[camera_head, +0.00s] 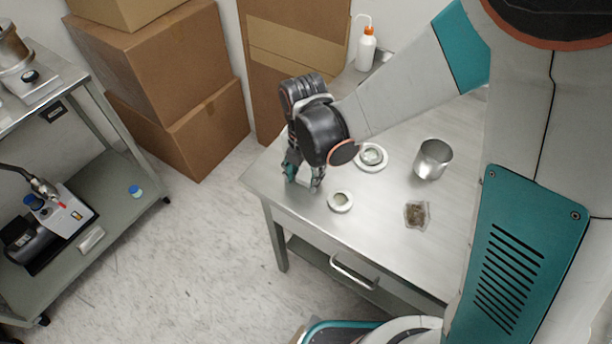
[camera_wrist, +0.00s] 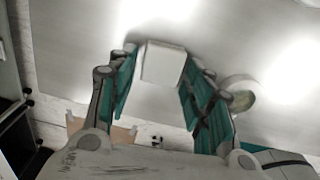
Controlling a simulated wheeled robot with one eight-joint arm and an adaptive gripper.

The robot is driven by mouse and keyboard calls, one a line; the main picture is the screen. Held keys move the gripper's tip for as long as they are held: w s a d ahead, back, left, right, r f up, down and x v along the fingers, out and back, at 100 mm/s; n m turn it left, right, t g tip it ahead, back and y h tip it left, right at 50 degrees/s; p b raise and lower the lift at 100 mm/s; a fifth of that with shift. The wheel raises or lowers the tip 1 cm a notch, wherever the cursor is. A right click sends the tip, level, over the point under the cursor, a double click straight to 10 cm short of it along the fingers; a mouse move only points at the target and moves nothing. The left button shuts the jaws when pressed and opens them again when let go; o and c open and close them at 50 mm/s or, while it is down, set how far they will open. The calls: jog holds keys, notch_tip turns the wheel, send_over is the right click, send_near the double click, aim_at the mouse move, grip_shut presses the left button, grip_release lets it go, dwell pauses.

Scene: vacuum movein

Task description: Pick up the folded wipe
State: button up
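The folded wipe (camera_wrist: 163,64) is a small white square block on the metal table (camera_wrist: 240,50), between my fingertips in the wrist view. In the head view it is a small pale patch (camera_head: 303,177) near the table's left corner, mostly hidden by my fingers. My gripper (camera_wrist: 160,70) points down with its teal-padded fingers apart, one on each side of the wipe. The gripper also shows in the head view (camera_head: 304,180), low over the table. The fingertips are very close to the wipe's sides; whether they touch it I cannot tell.
A small round dish (camera_head: 340,201) stands just right of my gripper, and a larger one (camera_head: 371,157) behind it. A metal cup (camera_head: 433,159) and a small bag (camera_head: 417,214) are farther right. A bottle (camera_head: 366,48) and cardboard boxes (camera_head: 195,120) stand behind.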

aim_at(304, 178)
jog(key=c, duration=0.3)
jog(key=shift+r, duration=0.1)
notch_tip(304, 178, up, 20)
jog(key=p, duration=1.4)
jog(key=shift+c, duration=0.8)
